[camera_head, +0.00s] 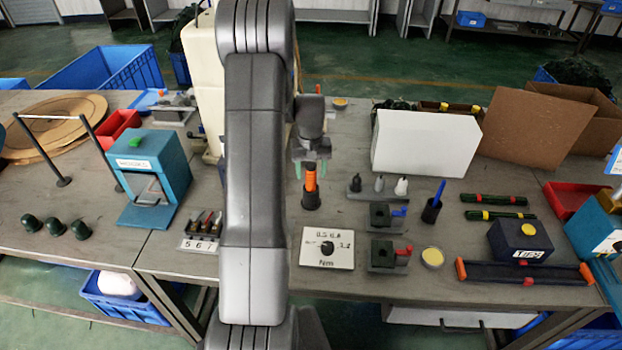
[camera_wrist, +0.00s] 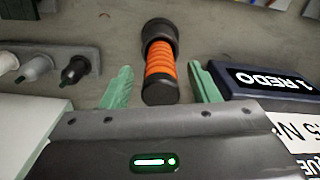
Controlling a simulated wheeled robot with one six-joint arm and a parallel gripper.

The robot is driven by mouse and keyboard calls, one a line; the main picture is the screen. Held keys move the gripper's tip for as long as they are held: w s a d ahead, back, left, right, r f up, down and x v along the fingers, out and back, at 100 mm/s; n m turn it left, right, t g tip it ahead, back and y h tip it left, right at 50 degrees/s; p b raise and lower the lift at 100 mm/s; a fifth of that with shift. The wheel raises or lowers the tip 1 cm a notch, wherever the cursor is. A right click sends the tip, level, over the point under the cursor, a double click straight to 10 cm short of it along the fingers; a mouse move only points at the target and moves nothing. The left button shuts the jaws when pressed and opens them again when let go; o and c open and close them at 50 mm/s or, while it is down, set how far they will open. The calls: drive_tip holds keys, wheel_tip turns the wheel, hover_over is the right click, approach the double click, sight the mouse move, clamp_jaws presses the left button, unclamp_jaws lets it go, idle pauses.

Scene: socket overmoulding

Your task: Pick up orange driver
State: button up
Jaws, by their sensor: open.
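The orange driver (camera_head: 310,182) stands upright in a black round holder (camera_head: 311,201) on the grey table. Its ribbed orange handle (camera_wrist: 160,62) and dark end cap show in the wrist view, with the black holder (camera_wrist: 158,30) behind it. My gripper (camera_head: 311,168) is right above the driver, pointing down. In the wrist view my gripper (camera_wrist: 161,72) has its two green fingers apart, one on each side of the handle, with a gap on both sides. The driver's lower part is hidden in the holder.
A white box (camera_head: 425,143) stands to the right. A rack with dark, grey and white nozzles (camera_head: 379,185) is close right of the holder. A white dial plate (camera_head: 327,248) lies in front. My arm hides part of the table left of the driver.

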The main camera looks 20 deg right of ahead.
drive_tip(key=shift+f, duration=0.35)
drive_tip(key=shift+c, duration=0.4)
drive_tip(key=c, duration=1.1)
drive_tip(key=shift+r, duration=0.1)
